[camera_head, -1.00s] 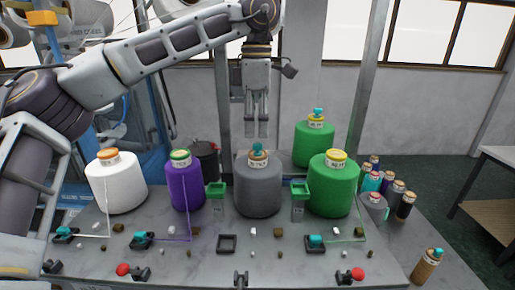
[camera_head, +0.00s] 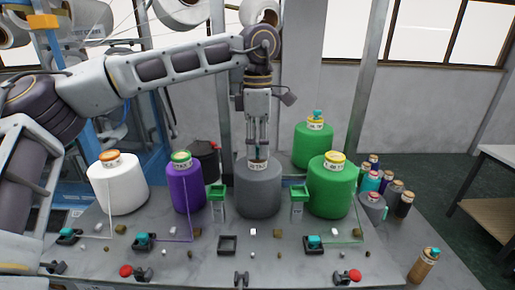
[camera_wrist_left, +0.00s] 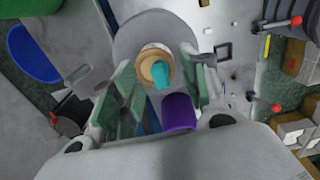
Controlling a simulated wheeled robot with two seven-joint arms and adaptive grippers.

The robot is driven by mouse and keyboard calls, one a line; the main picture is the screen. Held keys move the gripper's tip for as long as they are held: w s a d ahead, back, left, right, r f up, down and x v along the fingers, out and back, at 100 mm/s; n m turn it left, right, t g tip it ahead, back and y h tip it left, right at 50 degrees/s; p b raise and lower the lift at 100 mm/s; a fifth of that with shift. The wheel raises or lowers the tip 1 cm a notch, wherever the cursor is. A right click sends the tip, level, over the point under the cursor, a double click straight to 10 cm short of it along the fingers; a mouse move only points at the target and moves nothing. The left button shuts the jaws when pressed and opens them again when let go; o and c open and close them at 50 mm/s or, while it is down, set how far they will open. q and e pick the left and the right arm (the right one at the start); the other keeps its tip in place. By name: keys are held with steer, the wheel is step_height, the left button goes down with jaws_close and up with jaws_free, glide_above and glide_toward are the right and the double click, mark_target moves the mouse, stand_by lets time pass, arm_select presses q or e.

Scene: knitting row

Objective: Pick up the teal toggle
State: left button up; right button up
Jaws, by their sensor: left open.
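The teal toggle (camera_wrist_left: 161,74) stands on the tan top of the grey yarn cone (camera_head: 258,192) at the middle of the table. The wrist view shows it between the finger pads, with space on either side. My left gripper (camera_head: 258,155) points down over the cone's top and is open, its fingertips around the toggle's level. In the head view the fingers hide most of this toggle. I cannot tell if a finger touches it. My right gripper is not in view.
White (camera_head: 118,187), purple (camera_head: 185,190) and green (camera_head: 332,190) cones stand alongside. Another green cone (camera_head: 313,147) behind carries a teal piece. More teal pieces sit in holders (camera_head: 314,242) in front. Small spools (camera_head: 388,192) cluster at the right.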

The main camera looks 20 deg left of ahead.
arm_select(q)
steer(key=shift+f, duration=0.4)
steer(key=c, duration=0.9)
